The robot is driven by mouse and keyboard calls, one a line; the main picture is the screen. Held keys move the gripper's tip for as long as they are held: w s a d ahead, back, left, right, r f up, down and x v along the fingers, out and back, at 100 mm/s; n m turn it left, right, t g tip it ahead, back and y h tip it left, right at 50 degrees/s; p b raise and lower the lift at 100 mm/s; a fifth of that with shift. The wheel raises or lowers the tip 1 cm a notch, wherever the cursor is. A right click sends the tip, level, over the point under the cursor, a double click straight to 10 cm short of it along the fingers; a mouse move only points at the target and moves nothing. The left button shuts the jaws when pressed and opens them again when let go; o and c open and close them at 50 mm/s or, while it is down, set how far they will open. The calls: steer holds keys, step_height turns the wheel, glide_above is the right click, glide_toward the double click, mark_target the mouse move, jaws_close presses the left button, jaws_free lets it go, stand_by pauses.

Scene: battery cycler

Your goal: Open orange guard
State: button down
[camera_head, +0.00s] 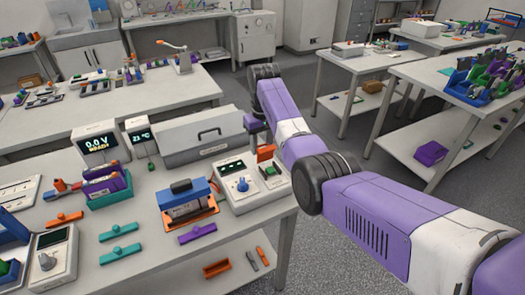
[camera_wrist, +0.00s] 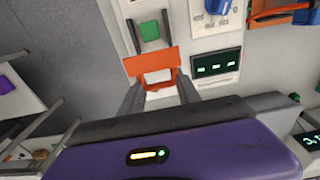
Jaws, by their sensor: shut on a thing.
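The orange guard (camera_head: 266,152) is on the cycler unit (camera_head: 240,197) at the right part of the bench. In the wrist view the guard (camera_wrist: 150,60) shows as an orange frame with a broad flap, and a green button (camera_wrist: 150,31) lies just past its edge. The guard stands raised at an angle, with the green button (camera_head: 270,170) uncovered in front of it. My gripper (camera_wrist: 157,88) has its grey fingers on either side of the guard's frame and is shut on it. In the head view my wrist hides the fingertips.
A battery in an orange tray (camera_head: 204,214) stands left of the unit. A grey case with a handle (camera_head: 195,136) is behind. Teal and purple clips lie to the left. The floor aisle right of the bench is clear.

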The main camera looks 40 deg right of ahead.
steer(key=shift+w+d+f+g+b, duration=0.1)
steer(key=shift+w+f+g+b, duration=0.2)
steer(key=shift+g+b, duration=0.75)
steer(key=shift+t+b, duration=0.3)
steer(key=shift+t, duration=0.05)
steer(key=c, duration=0.9)
jaws_free()
steer(key=shift+o, duration=0.2)
step_height(320, 180, up, 8)
steer(key=b, duration=0.1)
steer(key=shift+w, duration=0.25)
steer(key=shift+f, duration=0.1)
steer(key=shift+s, duration=0.1)
